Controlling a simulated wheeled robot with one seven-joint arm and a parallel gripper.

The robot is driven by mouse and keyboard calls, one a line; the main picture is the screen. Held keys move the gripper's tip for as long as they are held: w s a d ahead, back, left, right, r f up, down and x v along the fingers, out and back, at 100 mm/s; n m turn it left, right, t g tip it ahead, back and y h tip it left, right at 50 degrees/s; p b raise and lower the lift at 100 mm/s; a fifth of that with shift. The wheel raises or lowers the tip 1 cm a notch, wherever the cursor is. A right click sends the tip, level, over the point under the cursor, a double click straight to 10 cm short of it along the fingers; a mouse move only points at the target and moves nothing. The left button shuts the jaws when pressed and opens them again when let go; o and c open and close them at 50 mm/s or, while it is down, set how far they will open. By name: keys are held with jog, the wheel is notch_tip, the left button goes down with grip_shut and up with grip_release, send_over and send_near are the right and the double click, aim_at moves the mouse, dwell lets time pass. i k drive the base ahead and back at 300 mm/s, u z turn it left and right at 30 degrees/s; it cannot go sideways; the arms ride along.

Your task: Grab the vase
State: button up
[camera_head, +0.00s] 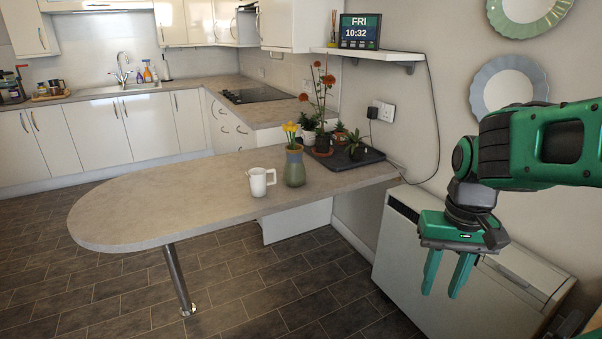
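The vase (295,168) is a grey-green vessel with a blue-grey upper part and yellow flowers (290,128) in it. It stands upright on the rounded peninsula counter (150,205), just right of a white jug (258,182). My gripper (446,277) is at the right of the view, pointing down in front of the heater. Its two green fingers are apart with nothing between them. It is well to the right of the vase and not touching anything that I can see.
Behind the vase, a dark tray (360,160) holds several potted plants, one with tall orange flowers (321,90). A wall shelf (375,54) with a clock (360,31) is above. A storage heater (410,245) stands below my gripper. The counter's left part is clear.

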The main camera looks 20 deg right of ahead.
aim_at(295, 175)
jog(key=i, duration=0.9)
jog(key=u, duration=0.1)
